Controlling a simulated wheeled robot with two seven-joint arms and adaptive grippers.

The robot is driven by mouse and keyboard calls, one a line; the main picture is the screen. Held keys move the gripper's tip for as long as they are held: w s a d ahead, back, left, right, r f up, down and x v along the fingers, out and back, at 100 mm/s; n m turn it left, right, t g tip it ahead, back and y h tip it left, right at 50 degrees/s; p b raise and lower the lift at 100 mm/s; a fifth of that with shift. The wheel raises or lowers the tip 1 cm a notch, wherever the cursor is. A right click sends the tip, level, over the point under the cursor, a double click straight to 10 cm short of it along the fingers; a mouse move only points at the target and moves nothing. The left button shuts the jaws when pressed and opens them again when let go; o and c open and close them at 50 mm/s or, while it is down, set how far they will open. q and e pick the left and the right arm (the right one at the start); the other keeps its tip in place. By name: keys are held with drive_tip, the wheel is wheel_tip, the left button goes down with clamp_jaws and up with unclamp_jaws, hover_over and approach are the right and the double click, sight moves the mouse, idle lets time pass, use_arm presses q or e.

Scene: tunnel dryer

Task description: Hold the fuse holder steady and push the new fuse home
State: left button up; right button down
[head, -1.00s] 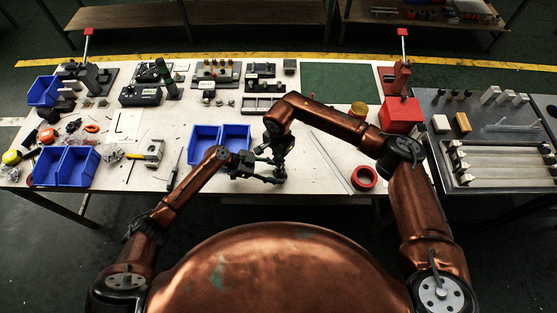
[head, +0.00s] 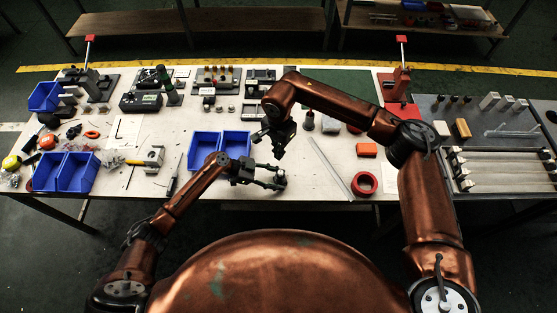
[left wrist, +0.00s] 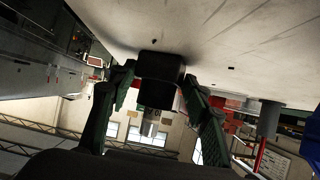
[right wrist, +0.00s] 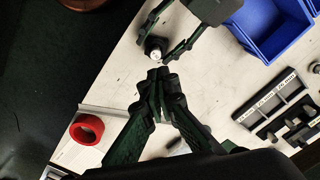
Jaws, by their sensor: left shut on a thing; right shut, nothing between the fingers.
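My left gripper (head: 279,180) is shut on the black fuse holder (left wrist: 160,68), held above the front of the table. In the left wrist view the holder sits between both fingers, with a pale, shiny cylinder below it. In the right wrist view a bright round end (right wrist: 155,55) shows in the dark holder; it may be the fuse, and I cannot tell how deep it sits. My right gripper (head: 279,152) is shut and empty. Its joined tips (right wrist: 160,76) appear just below the holder in the right wrist view; whether they touch is unclear.
Blue bins (head: 221,146) stand just behind my left gripper. A red tape ring (head: 364,184) and a long thin strip (head: 329,165) lie to the right. A screwdriver (head: 173,181) lies to the left. Fixtures line the back of the table.

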drive_tip(key=shift+r, duration=2.2)
use_arm(q)
drive_tip(key=o, duration=1.1)
